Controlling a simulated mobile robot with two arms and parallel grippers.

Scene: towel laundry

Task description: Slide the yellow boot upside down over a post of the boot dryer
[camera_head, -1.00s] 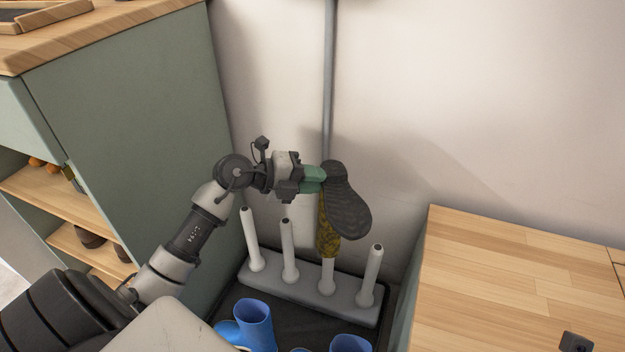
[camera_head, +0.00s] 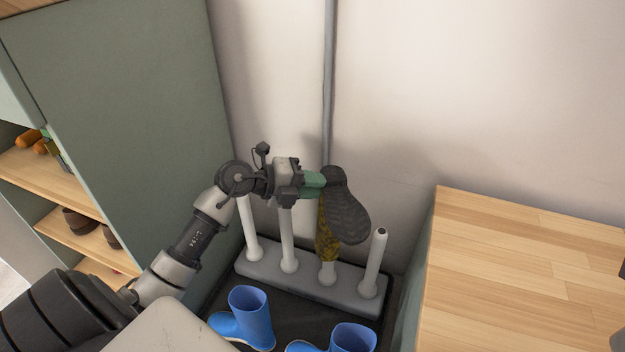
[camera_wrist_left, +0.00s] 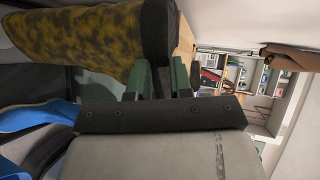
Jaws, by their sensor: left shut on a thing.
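The yellow boot (camera_head: 328,232) is patterned yellow and dark, with a dark sole (camera_head: 346,210). It is upside down, sole up, and its shaft is around the third post from the left of the grey boot dryer (camera_head: 312,281). Only the foot of that post shows below it. My left gripper (camera_head: 318,183), with green fingers, is shut on the boot near its sole end. In the left wrist view the boot (camera_wrist_left: 85,40) lies across the top left, against the green fingers (camera_wrist_left: 160,77). My right gripper is not in view.
The other dryer posts, such as the rightmost one (camera_head: 374,262), are bare. Blue boots (camera_head: 250,318) stand on the dark tray in front. A green cabinet (camera_head: 120,120) is on the left, a wooden counter (camera_head: 520,270) on the right, and a wall behind.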

